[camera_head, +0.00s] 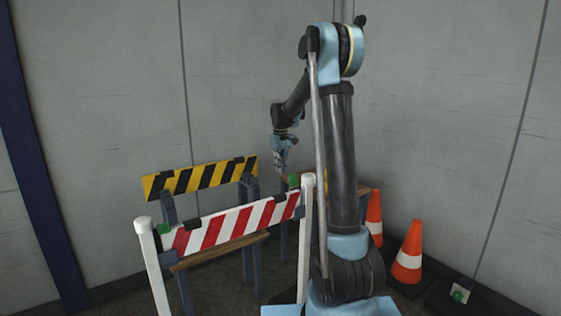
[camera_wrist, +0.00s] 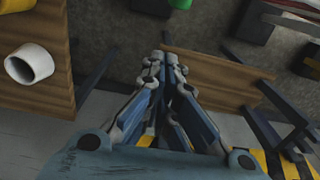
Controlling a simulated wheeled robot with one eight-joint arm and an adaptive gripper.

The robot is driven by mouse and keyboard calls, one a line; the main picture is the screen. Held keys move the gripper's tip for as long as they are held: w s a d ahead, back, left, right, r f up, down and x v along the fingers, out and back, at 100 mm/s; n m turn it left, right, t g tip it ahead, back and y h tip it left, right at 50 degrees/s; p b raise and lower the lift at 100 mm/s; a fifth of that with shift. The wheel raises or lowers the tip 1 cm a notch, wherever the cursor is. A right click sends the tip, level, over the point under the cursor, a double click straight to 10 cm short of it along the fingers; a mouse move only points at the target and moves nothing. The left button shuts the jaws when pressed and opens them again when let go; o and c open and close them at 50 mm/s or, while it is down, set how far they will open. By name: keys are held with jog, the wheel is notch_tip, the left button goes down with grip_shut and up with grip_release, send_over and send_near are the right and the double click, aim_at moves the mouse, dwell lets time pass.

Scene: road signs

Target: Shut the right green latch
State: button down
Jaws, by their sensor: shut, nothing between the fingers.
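A red-and-white striped board (camera_head: 232,224) spans two white posts. A green latch (camera_head: 293,181) sits at its right end, beside the right white post (camera_head: 307,220). Another green latch (camera_head: 165,228) sits at its left end, by the left white post (camera_head: 153,265). My gripper (camera_head: 281,171) hangs pointing down, behind the board and just above and left of the right latch in the picture. In the wrist view my gripper (camera_wrist: 167,62) has its fingers together and holds nothing. A green piece (camera_wrist: 180,3) is cut off at the top edge; I cannot tell which latch it is.
A yellow-and-black barrier (camera_head: 200,178) stands behind. Wooden planks (camera_head: 220,250) lie low between them. Orange cones (camera_head: 408,255) stand to the right, near a small green piece (camera_head: 459,294) on a white plate. The wrist view shows a white hollow cylinder (camera_wrist: 30,65) on wood.

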aim_at(292, 180)
jog(key=shift+s+d+f, duration=0.1)
jog(key=shift+s+d, duration=0.4)
jog(key=shift+s, duration=0.3)
jog(key=shift+s+d+f, duration=0.1)
jog(key=shift+s+d, duration=0.35)
jog(key=shift+s, duration=0.35)
jog(key=shift+s+r, duration=0.1)
jog(key=shift+s+d+r+t, duration=0.1)
jog(key=shift+t, duration=0.2)
